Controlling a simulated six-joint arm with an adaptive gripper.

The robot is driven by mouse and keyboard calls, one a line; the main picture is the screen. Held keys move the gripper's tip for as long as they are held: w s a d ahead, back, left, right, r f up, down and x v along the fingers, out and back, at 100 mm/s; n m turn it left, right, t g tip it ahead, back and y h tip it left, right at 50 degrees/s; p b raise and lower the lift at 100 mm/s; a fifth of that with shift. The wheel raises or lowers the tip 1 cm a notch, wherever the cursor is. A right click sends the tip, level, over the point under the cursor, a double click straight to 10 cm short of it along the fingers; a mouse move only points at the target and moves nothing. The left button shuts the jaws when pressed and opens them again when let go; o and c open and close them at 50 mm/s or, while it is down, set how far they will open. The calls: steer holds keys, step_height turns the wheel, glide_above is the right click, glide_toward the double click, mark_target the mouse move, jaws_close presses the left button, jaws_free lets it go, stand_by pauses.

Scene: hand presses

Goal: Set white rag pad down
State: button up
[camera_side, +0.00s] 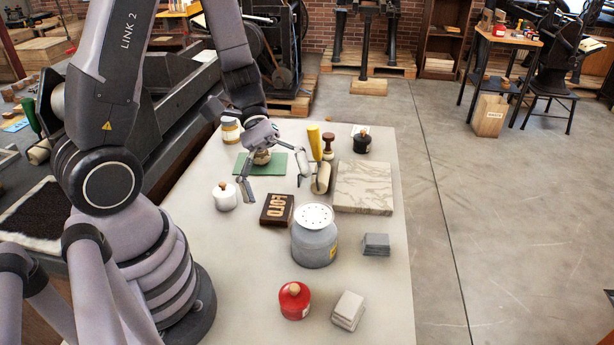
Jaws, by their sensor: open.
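A whitish folded pad (348,310), which looks like the white rag pad, lies on the table at the front right. A darker grey folded pad (376,244) lies behind it. My gripper (275,178) is well away from both, toward the back of the table. Its fingers are spread wide, with nothing visible between them. One finger is in front of the green mat (272,169), the other close to the yellow-handled roller (320,165). Whether that finger touches the roller I cannot tell.
A stone slab (363,188), a dark lettered block (277,209), a grey can with a perforated white top (314,240), a white lidded jar (224,196) and a red pot (294,300) stand on the pale table (240,290). The front-left tabletop is clear.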

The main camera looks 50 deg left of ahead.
steer(key=s+a+r+m+t+y, duration=0.3)
steer(key=a+r+m+t+y, duration=0.1)
steer(key=r, duration=0.3)
steer(key=s+a+r+m+t+y, duration=0.3)
steer(key=a+r+m+t+y, duration=0.1)
steer(key=a+r+y, duration=0.2)
steer(key=shift+a+r+y, duration=0.25)
steer(key=shift+r+y, duration=0.45)
steer(key=shift+r, duration=0.15)
